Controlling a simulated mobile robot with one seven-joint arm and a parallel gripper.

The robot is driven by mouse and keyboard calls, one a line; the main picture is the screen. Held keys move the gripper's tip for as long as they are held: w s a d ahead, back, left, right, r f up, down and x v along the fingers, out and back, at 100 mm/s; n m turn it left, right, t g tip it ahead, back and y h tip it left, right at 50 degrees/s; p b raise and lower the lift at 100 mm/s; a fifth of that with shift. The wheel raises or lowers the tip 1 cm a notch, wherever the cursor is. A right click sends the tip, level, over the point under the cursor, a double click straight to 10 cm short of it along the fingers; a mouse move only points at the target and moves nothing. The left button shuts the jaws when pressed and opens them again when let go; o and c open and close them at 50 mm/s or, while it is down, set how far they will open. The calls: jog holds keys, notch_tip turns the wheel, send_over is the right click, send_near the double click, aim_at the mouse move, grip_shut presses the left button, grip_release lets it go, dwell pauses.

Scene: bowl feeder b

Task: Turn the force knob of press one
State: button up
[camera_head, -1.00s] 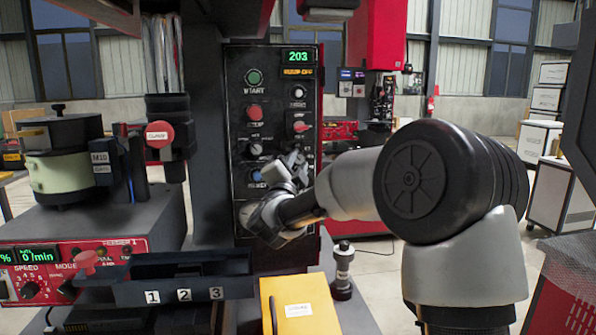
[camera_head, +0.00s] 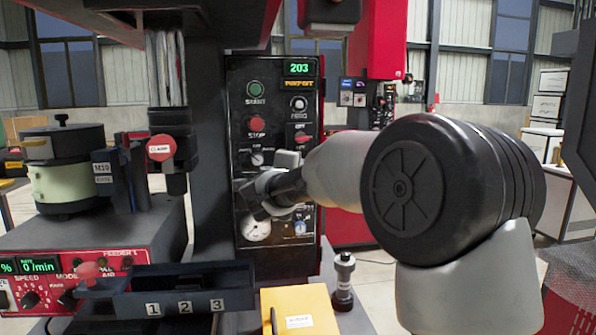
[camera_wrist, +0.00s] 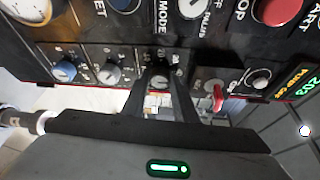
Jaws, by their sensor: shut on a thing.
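The press control panel (camera_head: 243,130) stands upright in the middle of the head view, with a green display reading 203 at its top. My gripper (camera_wrist: 161,80) is at the panel's right column of controls, its two dark fingers on either side of a small round knob (camera_wrist: 160,83). The fingers are shut on this knob. In the wrist view it sits between a grey knob (camera_wrist: 108,73) and a red switch (camera_wrist: 217,95). Its label is too blurred to read. In the head view my gripper and arm hide the held knob.
A blue knob (camera_wrist: 63,70) and another round knob (camera_wrist: 258,78) are in the same row in the wrist view. A feeder (camera_head: 75,250) with a bowl stands left. A dark numbered tray (camera_head: 190,285) and a yellow box (camera_head: 300,312) are in front of the panel.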

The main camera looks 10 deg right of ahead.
dwell(0.4)
jog(key=o, duration=1.1)
jog(key=shift+c, duration=0.2)
jog(key=p+v, duration=0.1)
jog(key=v, duration=1.6)
jog(key=shift+r, duration=0.2)
jog(key=shift+s+a, duration=0.1)
jog(key=shift+s, duration=0.05)
